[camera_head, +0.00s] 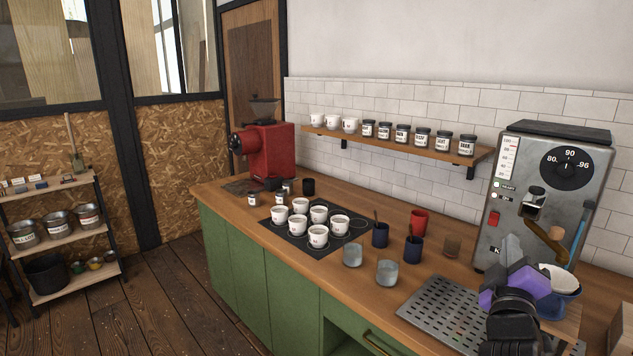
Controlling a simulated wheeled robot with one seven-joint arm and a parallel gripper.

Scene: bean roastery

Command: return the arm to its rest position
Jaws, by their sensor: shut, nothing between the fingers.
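My gripper (515,252), with grey fingers and purple and black parts, is at the lower right in the head view. It is shut and empty, and is seen in front of the lower part of the grey machine (575,178). The black end of my arm shows below it at the bottom edge. It overlaps the right part of the metal drip grate (437,306) in the picture. I cannot tell how far it is from the machine or the counter.
A blue dripper with a white filter (560,281) is close to the right of my gripper. The wooden counter (385,318) holds white cups (318,235) on a dark mat, two glasses (387,273), dark mugs (380,236) and a red grinder (268,152). Floor at the left is open.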

